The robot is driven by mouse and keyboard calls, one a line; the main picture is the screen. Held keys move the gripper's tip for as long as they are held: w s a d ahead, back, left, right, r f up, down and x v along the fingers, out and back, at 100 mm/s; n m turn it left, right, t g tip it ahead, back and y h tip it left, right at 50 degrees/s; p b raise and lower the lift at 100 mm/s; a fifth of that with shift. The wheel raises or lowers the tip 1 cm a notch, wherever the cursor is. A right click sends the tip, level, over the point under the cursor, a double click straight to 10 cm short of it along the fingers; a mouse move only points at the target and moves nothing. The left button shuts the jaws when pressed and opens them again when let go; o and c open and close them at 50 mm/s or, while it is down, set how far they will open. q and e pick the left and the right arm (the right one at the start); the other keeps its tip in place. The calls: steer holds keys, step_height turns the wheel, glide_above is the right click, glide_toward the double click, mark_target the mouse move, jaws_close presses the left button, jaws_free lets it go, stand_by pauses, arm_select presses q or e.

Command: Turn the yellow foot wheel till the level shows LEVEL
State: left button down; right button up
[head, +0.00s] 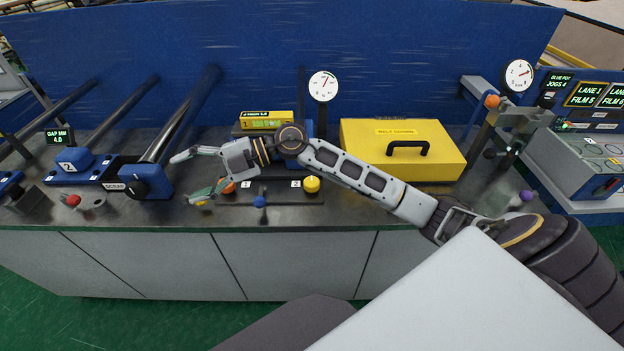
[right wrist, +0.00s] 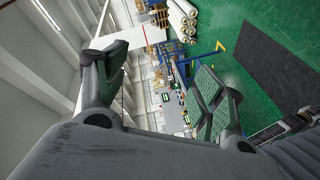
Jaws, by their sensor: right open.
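The yellow foot wheel (head: 311,184) sits on the bench near its front edge, at the right end of a dark bar marked 1 and 2. A yellow box with a small lit display (head: 265,121) stands behind the bar; its reading is too small to make out, and I cannot tell if it is the level. My right gripper (head: 187,177) is open and empty, pointing left, over the bench left of the bar. Its forearm passes above and behind the yellow wheel. In the right wrist view its spread fingers (right wrist: 158,82) hold nothing. My left gripper is not in view.
An orange knob (head: 229,187) and a blue knob (head: 260,201) are on the same bar. A yellow case with a black handle (head: 402,150) stands right of it. Dial gauges (head: 323,86) rise behind. Rollers and a blue block (head: 147,182) lie left.

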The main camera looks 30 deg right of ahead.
steer(key=d+f+g+h, duration=0.2)
steer(key=d+f+h, duration=0.2)
steer(key=d+f, duration=0.1)
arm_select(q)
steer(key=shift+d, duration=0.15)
arm_select(e)
steer(key=m+g+h, duration=0.1)
steer(key=m+h, duration=0.4)
steer(key=h, duration=0.7)
glide_above(312, 181)
steer(key=shift+f, duration=0.8)
steer(key=shift+f, duration=0.15)
step_height(312, 181, down, 13)
steer(key=shift+r+p, duration=0.2)
steer(key=shift+p, duration=0.4)
steer(key=shift+f, duration=0.4)
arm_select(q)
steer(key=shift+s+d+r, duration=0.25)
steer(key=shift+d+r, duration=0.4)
arm_select(e)
steer(key=shift+f, duration=0.1)
